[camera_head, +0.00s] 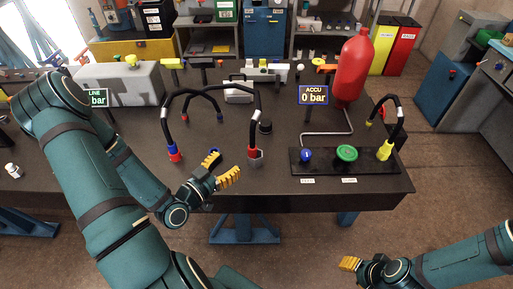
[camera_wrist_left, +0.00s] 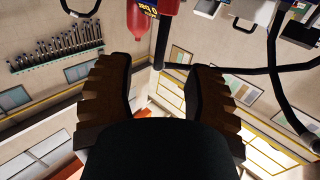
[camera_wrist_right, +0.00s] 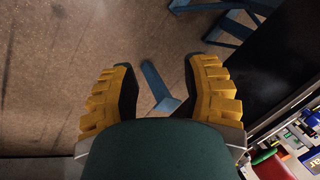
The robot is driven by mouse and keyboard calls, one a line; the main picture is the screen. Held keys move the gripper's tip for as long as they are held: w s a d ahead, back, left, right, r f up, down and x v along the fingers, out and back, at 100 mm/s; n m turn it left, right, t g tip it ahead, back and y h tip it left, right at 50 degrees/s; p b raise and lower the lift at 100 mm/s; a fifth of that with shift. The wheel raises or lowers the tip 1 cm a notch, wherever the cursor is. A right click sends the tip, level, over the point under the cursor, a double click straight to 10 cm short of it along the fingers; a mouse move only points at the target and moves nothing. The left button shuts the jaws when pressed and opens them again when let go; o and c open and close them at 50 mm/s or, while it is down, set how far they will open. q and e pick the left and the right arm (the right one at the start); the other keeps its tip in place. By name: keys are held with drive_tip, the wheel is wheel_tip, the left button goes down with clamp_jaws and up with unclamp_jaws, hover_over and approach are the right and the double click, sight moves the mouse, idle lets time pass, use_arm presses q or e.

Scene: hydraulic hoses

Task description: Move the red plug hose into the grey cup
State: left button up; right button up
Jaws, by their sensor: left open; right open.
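A large black hose (camera_head: 210,87) arches over the dark table. Its left end has a blue section above a red one (camera_head: 175,156). Its right end comes down with a small red band to a grey cup (camera_head: 257,160) near the front edge; I cannot tell how deep it sits. A smaller black hose (camera_head: 200,91) with red and blue ends stands behind.
A blue knob or cup (camera_head: 214,151) is behind my left gripper. A black panel (camera_head: 328,168) carries a blue knob, a green knob (camera_head: 346,154) and a hose in a yellow cup (camera_head: 386,150). A red cylinder (camera_head: 353,67) stands at the back right. The display (camera_head: 314,95) reads ACCU 0 bar.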

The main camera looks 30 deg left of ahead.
sight(251, 142)
use_arm(q)
drive_tip(key=w+b, duration=0.5)
drive_tip(key=b, duration=0.1)
drive_tip(key=shift+w+d+f+b, duration=0.2)
drive_tip(key=shift+w+d+b, duration=0.1)
drive_tip(key=shift+w+d, duration=0.1)
drive_tip(key=shift+w+d+r+b, duration=0.15)
drive_tip(key=shift+w+b, duration=0.35)
drive_tip(key=shift+b, duration=0.1)
drive_tip(key=shift+w+d, duration=0.1)
drive_tip(key=shift+w, duration=2.55)
clamp_jaws()
